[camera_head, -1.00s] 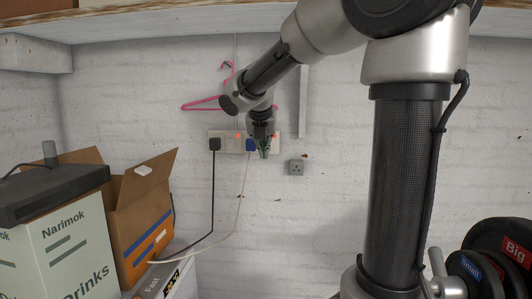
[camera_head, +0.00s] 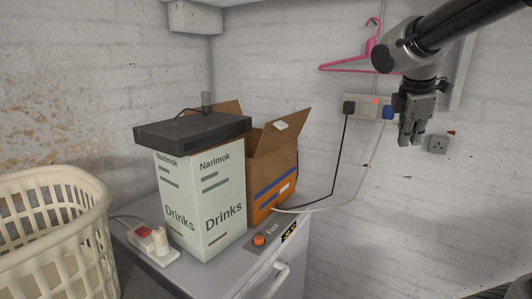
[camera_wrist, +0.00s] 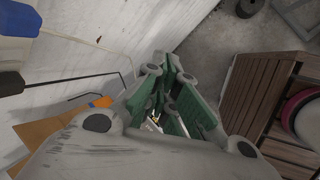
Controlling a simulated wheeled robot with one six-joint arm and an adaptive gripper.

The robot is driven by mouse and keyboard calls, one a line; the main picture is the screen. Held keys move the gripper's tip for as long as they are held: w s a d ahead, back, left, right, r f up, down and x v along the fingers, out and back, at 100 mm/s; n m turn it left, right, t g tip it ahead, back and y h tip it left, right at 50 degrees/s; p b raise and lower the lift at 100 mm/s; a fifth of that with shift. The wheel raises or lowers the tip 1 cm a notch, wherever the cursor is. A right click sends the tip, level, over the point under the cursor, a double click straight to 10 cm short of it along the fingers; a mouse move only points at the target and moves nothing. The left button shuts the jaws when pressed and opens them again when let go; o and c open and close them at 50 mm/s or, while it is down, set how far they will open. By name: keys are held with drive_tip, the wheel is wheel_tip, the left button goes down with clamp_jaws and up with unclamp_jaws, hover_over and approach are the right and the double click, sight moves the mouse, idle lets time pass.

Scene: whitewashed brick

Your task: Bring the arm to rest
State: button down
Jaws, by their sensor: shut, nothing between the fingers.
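My gripper (camera_head: 411,138) is at the upper right of the head view, at the end of my dark and silver arm. Its fingers point down and are together, with nothing between them. It appears in front of the white brick wall, just right of the blue plug (camera_head: 388,112); its distance from the wall is hard to judge. In the wrist view, the gripper (camera_wrist: 172,62) shows green-sided finger links with closed tips, with floor and wall beyond. Much of my arm lies outside the head view.
A drinks box (camera_head: 203,210) with a black device (camera_head: 192,130) on top and an open cardboard box (camera_head: 272,165) stand on a grey appliance (camera_head: 235,270). A laundry basket (camera_head: 60,225) is at left. A pink hanger (camera_head: 372,50) hangs on the wall. Slatted wood (camera_wrist: 262,95) shows at right in the wrist view.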

drive_tip(key=s+f+m+y, duration=0.1)
drive_tip(key=s+f+m, duration=0.2)
drive_tip(key=s+m, duration=0.5)
drive_tip(key=s+f+m+y, duration=0.2)
drive_tip(key=s+m, duration=0.6)
drive_tip(key=s, duration=0.4)
drive_tip(key=shift+f, duration=0.9)
drive_tip(key=shift+s, duration=0.1)
